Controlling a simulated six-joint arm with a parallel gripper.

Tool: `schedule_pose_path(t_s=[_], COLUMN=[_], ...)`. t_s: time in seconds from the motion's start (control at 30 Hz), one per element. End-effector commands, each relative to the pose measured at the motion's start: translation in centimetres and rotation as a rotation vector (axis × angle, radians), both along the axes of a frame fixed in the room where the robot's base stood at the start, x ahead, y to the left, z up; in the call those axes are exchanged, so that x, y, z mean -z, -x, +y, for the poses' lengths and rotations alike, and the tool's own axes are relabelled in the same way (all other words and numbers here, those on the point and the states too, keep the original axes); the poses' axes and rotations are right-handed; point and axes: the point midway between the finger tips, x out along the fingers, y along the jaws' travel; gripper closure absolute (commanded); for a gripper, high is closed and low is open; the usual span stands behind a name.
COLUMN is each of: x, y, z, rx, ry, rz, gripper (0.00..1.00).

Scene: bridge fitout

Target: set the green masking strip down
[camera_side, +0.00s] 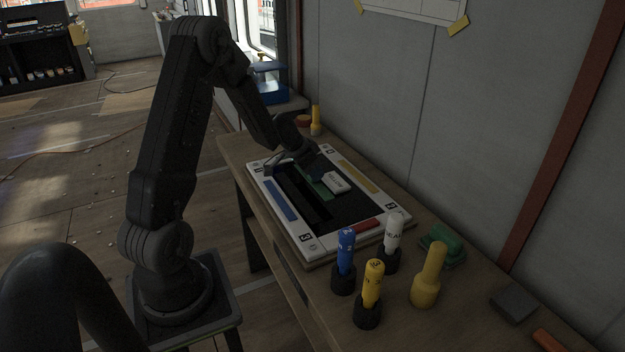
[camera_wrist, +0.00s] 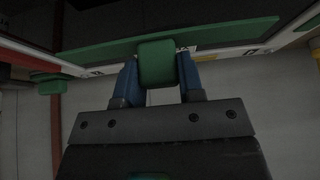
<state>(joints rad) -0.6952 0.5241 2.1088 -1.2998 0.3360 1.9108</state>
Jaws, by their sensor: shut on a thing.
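The green masking strip (camera_wrist: 215,36) has a raised block-shaped grip (camera_wrist: 156,63) at its middle. My gripper (camera_wrist: 158,80) has its two blue fingers shut on that grip, one on each side. In the side view the green strip (camera_side: 318,184) shows partly under my gripper (camera_side: 312,168), over the dark inside of the white-framed board (camera_side: 254,177). My wrist hides part of the strip. I cannot tell whether its underside touches the board.
A white block (camera_side: 337,183) is close beside the strip. A blue strip (camera_side: 280,200), a yellow strip (camera_side: 358,176) and a red strip (camera_side: 363,226) lie on the frame. Blue (camera_side: 345,250), white (camera_side: 393,232) and yellow (camera_side: 373,284) markers stand upright in front of the board.

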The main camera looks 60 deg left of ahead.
Motion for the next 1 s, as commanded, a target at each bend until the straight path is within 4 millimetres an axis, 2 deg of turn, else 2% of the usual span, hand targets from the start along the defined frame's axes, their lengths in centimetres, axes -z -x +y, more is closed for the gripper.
schedule_pose_path(t_s=[0.1,0.3,0.73,0.77,1.0], x=[1.6,3.0,3.5,3.5,3.4], y=[0.1,0.1,0.1,0.1,0.1], z=[-0.1,-0.1,0.0,0.0,0.0], rx=[0.001,0.001,0.002,0.001,0.001], ry=[0.004,0.002,0.001,0.000,0.000], rz=[0.005,0.004,0.003,0.002,0.002], gripper=[0.87,0.87,0.87,0.64,0.41])
